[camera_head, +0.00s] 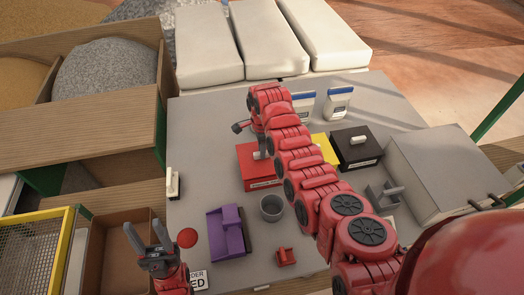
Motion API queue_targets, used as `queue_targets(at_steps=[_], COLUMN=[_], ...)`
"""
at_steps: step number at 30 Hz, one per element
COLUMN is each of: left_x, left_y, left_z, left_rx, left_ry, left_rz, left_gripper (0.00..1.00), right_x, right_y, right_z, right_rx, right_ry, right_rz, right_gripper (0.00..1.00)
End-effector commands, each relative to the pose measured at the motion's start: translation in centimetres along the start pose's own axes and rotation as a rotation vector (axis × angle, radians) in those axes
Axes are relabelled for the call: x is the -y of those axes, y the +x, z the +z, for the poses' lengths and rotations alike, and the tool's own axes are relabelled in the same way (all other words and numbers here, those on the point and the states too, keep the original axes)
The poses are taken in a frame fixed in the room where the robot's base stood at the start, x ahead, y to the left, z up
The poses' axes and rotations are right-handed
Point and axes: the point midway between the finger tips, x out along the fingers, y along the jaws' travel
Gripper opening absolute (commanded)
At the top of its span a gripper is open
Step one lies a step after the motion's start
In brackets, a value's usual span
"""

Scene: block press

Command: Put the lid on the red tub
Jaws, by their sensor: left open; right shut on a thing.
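The red tub (263,184) stands near the middle of the grey table, with a label on its front. A flat red lid (247,157) is over its top; I cannot tell whether it rests fully on the rim. My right gripper (261,153) points down at the lid's middle and is shut on what looks like its handle, mostly hidden by the hand and arm. My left gripper (146,234) is open and empty at the table's lower left edge, fingers pointing up in the picture.
A yellow tub (325,149) and black tub (357,148) stand to the right, partly behind my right arm. A grey cup (271,208), purple object (228,235) and small red object (286,257) stand in front.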

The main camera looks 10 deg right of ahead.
Motion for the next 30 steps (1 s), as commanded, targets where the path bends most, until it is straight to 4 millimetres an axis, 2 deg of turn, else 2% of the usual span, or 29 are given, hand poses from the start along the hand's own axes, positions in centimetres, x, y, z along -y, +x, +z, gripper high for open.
queue_targets(at_steps=[1, 5, 17, 18, 22, 30], left_x=[0.0, 0.1, 0.0, 0.0, 0.0, 0.0], left_y=[0.7, 1.1, 0.5, 0.7, 0.7, 0.8], left_z=[-0.1, -0.2, -0.1, -0.1, -0.1, -0.1], left_rx=[0.0, 0.0, 0.0, 0.0, 0.0, 0.0], left_ry=[0.0, 0.0, 0.0, 0.0, 0.0, 0.0], left_rz=[0.0, 0.0, 0.0, 0.0, 0.0, 0.0], left_gripper=[0.5, 0.5, 0.5, 0.5, 0.5, 0.5], right_x=[0.1, 0.1, 0.1, 0.1, 0.1, 0.1], right_y=[0.0, 1.1, 2.0, 1.8, 1.8, 1.7], right_z=[0.0, 0.0, 0.0, 0.0, 0.0, -0.1], right_rx=[-0.001, 0.0, -0.001, -0.001, -0.001, -0.001], right_ry=[0.0, 0.001, 0.001, 0.001, 0.001, 0.001], right_rz=[0.0, -0.003, -0.004, -0.004, -0.004, -0.003], right_gripper=[0.0, 0.0, 0.0, 0.29, 0.52, 0.52])
